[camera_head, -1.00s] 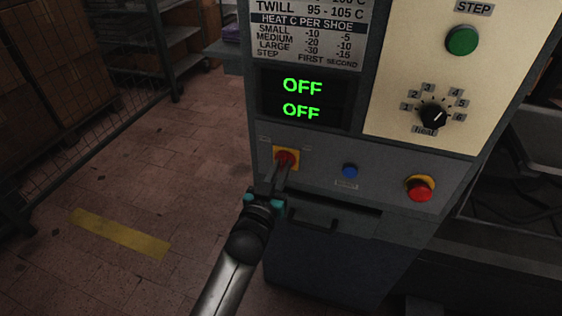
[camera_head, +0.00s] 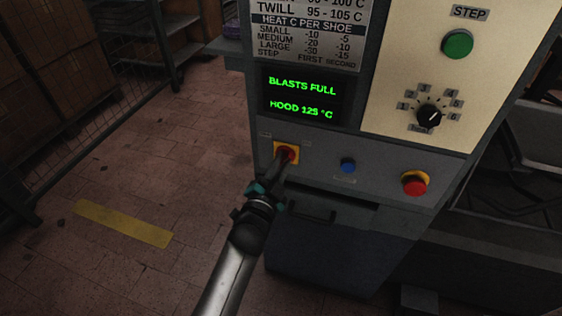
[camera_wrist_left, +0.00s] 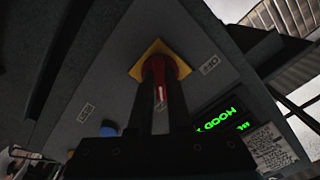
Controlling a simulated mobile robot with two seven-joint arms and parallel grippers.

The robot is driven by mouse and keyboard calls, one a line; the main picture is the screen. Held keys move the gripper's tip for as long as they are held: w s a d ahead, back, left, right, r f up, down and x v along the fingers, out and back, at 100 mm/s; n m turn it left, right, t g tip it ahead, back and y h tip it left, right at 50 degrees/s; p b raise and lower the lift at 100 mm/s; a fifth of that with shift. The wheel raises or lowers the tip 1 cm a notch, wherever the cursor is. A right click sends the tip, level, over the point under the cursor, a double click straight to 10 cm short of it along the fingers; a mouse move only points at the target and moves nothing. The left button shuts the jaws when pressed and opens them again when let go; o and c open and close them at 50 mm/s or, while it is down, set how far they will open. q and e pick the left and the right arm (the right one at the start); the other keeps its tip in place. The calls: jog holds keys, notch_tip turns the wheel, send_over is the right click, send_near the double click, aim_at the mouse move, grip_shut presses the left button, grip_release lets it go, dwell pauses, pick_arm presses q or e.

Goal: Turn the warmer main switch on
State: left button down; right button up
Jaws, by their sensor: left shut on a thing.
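The warmer main switch is a red rotary knob (camera_head: 290,149) on a yellow square plate (camera_head: 279,154), low on the left of the grey control panel. My left gripper (camera_head: 285,163) is shut on the red knob, with its fingers on either side of it. In the left wrist view the red knob (camera_wrist_left: 160,92) shows between the two dark fingers, with a pale mark on it. The display (camera_head: 301,98) above the switch reads "BLASTS FULL" and "HOOD 125 °C" in green. My right gripper is not in view.
A blue button (camera_head: 348,165) and a red mushroom button (camera_head: 414,184) sit to the right of the switch. A green STEP button (camera_head: 457,44) and a heat dial (camera_head: 429,116) are higher up. A drawer handle (camera_head: 312,211) lies below.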

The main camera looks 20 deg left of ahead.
pick_arm(q)
jog(key=shift+m, duration=0.4)
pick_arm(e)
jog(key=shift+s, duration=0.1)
pick_arm(q)
jog(key=c, duration=0.9)
grip_release()
jog(key=shift+o, duration=0.2)
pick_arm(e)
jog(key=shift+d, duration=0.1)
